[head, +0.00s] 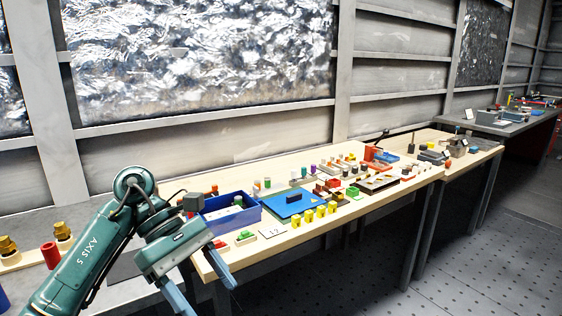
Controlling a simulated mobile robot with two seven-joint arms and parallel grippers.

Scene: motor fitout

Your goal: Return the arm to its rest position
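My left arm comes in from the lower left of the head view. Its gripper (205,290) points down and toward the front, beside the near left corner of the wooden table (385,201). Its two blue-grey fingers are spread apart, and I see nothing between them. My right gripper is not in view.
A blue bin (232,222), a blue plate (300,203), yellow pieces (309,216) and many small parts cover the wooden table. A grey bench (28,222) at left holds a red cylinder (50,255) and brass-coloured pieces. Floor at right is clear.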

